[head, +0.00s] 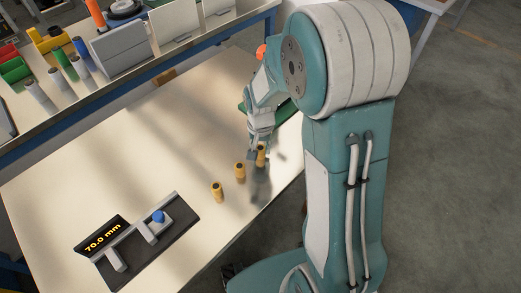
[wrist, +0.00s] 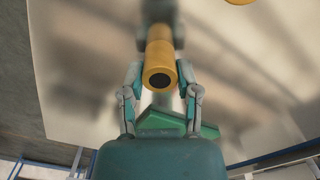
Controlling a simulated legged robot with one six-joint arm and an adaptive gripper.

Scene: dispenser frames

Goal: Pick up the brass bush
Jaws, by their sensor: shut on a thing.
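A yellow brass bush (head: 261,155) is held between the fingers of my gripper (head: 258,152) over the pale table. In the wrist view the same bush (wrist: 160,62) lies between the two fingertips (wrist: 162,76), its round end with a dark hole facing the camera. I cannot tell for sure whether it is clear of the table. Two more yellow bushes stand upright on the table to its left, a nearer one (head: 217,191) and a middle one (head: 240,171).
A dark gauge with a blue knob (head: 158,216) and a lit "70.0 mm" display (head: 103,236) sits at the table's front left. A back shelf (head: 118,92) holds bins and coloured cylinders. The table's left-middle is clear.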

